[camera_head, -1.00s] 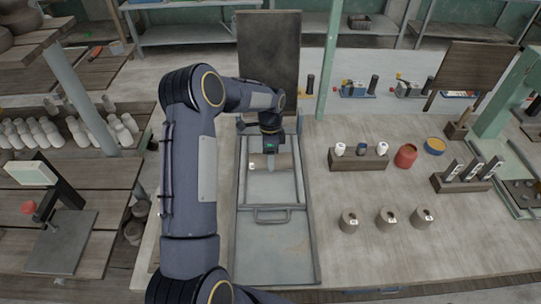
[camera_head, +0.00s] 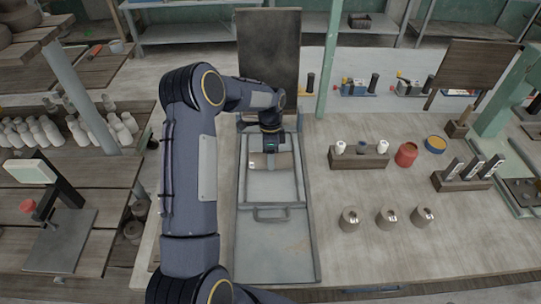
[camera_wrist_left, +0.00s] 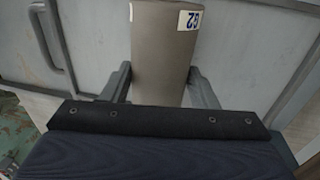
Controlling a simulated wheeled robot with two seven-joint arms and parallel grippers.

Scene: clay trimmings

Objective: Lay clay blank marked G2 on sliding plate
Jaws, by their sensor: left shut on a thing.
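The clay blank marked G2 (camera_wrist_left: 160,60) is a grey-brown cylinder with a white label in the left wrist view. In the head view the blank (camera_head: 284,160) lies lengthwise from left to right over the upper part of the grey sliding plate (camera_head: 270,187). My left gripper (camera_head: 271,152) is shut on the blank, with one finger on either side of it. I cannot tell whether the blank touches the plate. My right gripper is not in view.
The plate sits in a long metal frame (camera_head: 279,260) with a handle (camera_head: 271,214) in front of the blank. A dark upright board (camera_head: 268,50) stands behind. Several grey cylinders (camera_head: 387,219), a wooden holder (camera_head: 358,162) and a red jar (camera_head: 406,155) stand to the right.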

